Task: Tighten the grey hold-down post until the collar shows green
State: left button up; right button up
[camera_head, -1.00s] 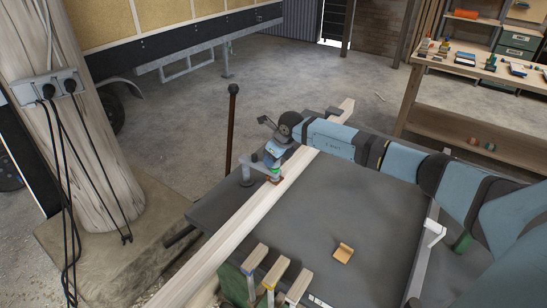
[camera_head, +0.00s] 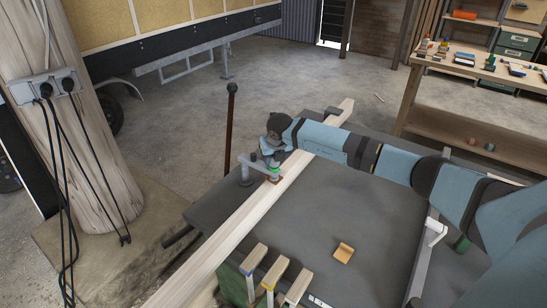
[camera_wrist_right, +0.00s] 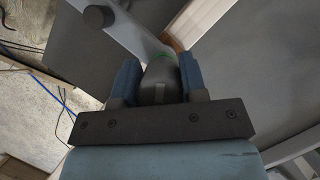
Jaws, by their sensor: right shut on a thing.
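The grey hold-down post (camera_wrist_right: 157,82) stands between the two blue fingers of my right gripper (camera_wrist_right: 158,84), which is shut on it. In the head view my right gripper (camera_head: 273,155) is over the post from above, and its wrist hides most of the post. A green band shows on the collar (camera_head: 275,171), below the gripper; a sliver of the green collar also shows in the wrist view (camera_wrist_right: 168,54). The grey hold-down arm (camera_head: 256,163) reaches from its column to the post, above a pale wooden beam (camera_head: 235,218). My left gripper is out of view.
The dark bench top (camera_head: 350,215) carries a small orange-brown block (camera_head: 343,252). Several wood-topped clamps (camera_head: 275,272) stand at its front edge. A dark upright rod (camera_head: 230,130) rises behind the bench. A workbench with tools (camera_head: 480,65) is at the back right.

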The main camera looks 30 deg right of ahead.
dwell(0.4)
jog(key=o, duration=0.9)
jog(key=shift+o, duration=0.2)
jog(key=shift+r, duration=0.15)
jog(key=b+v, duration=0.1)
jog(key=v, duration=1.2)
jog(key=shift+r, duration=0.3)
